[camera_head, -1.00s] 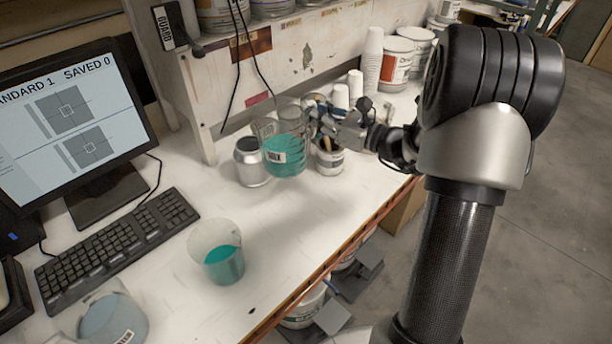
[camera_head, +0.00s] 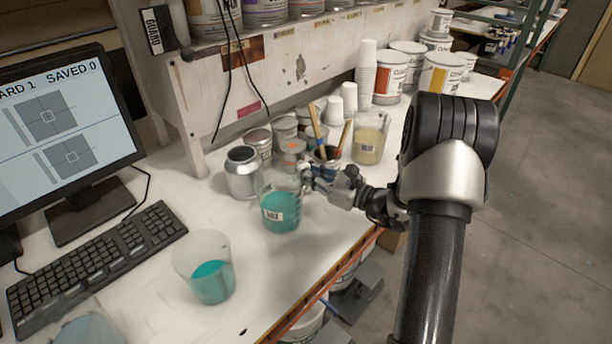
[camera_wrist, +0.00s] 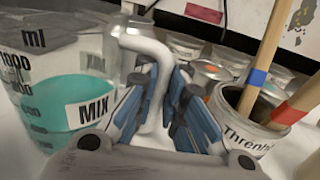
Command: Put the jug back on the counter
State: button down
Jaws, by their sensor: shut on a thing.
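The jug (camera_head: 280,212) is clear, holds teal liquid and bears a white label. In the wrist view the jug (camera_wrist: 50,90) shows its measuring marks and a "MIX" label. My gripper (camera_head: 308,172) is at the right side of the jug. In the wrist view my gripper (camera_wrist: 165,110) has its blue-grey fingers shut around the jug's clear handle. The jug looks upright, low over the white counter (camera_head: 165,268) or on it; I cannot tell whether its base touches.
A silver can (camera_head: 242,175) stands close behind the jug. A pot with brushes (camera_head: 326,160) and a beige-filled beaker (camera_head: 369,145) are behind my gripper. A second teal beaker (camera_head: 205,268) stands front left, near the keyboard (camera_head: 95,262). Counter between the beakers is clear.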

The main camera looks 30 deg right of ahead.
jog(key=shift+r, duration=0.2)
jog(key=shift+f, duration=0.1)
jog(key=shift+f, duration=0.15)
jog(key=c, duration=1.7)
grip_release()
jog(key=shift+s+r, duration=0.1)
jog(key=shift+r, duration=0.15)
jog(key=p+v, duration=0.3)
jog(key=v, duration=0.9)
jog(key=shift+f, duration=0.1)
